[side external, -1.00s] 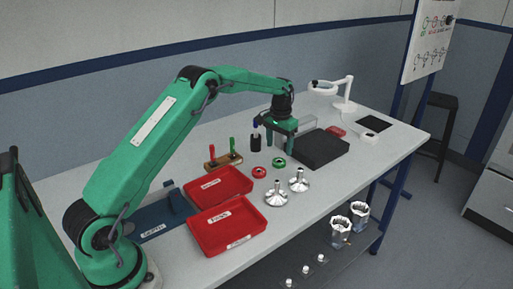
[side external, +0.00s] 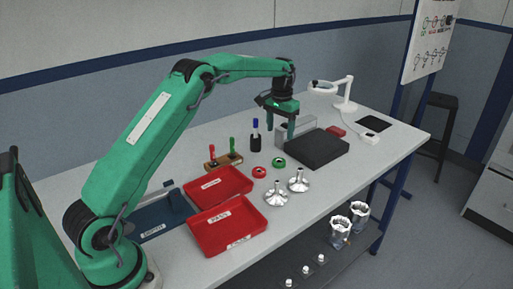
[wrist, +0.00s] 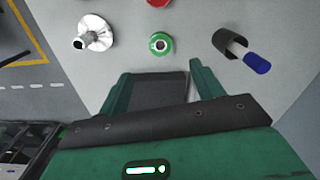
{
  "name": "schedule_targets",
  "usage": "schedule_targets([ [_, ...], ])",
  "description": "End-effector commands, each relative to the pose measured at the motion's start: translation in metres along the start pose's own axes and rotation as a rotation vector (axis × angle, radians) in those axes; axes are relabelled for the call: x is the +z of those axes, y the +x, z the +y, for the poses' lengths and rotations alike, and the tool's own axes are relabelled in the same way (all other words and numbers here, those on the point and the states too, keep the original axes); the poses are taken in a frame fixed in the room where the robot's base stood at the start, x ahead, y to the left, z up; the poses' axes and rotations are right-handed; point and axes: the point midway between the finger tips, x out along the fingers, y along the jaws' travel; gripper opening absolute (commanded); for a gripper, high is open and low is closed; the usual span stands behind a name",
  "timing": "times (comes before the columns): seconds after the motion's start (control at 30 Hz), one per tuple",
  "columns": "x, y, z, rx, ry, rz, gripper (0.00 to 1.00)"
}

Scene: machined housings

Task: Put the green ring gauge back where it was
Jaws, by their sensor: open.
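The green ring gauge (side external: 279,162) lies flat on the bench beside a red ring (side external: 258,172), just behind two silver flanged parts (side external: 298,181). It also shows in the wrist view (wrist: 160,44), near the top middle, beyond my fingertips. My gripper (side external: 282,127) is raised above the bench, behind the green ring gauge and near the left side of the black block. Its two green fingers are apart, and nothing shows held between them in the wrist view (wrist: 158,75).
A wooden stand (side external: 222,162) holds red and green handled tools. A black cup (side external: 256,146) holds a blue marker. A black block (side external: 318,150) and magnifier lamp (side external: 345,104) are at right.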

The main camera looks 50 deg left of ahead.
Motion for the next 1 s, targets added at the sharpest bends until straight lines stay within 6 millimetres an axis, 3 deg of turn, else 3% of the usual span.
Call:
schedule_targets([
  [0.27,0.003,-0.006,0.002,0.0,0.002,0.006,0.66],
  [0.47,0.015,-0.031,0.011,-0.002,0.012,0.032,0.66],
  [0.67,0.04,-0.07,0.026,-0.004,0.029,0.078,0.66],
  [1.0,0.103,-0.127,0.05,-0.004,0.058,0.162,0.66],
])
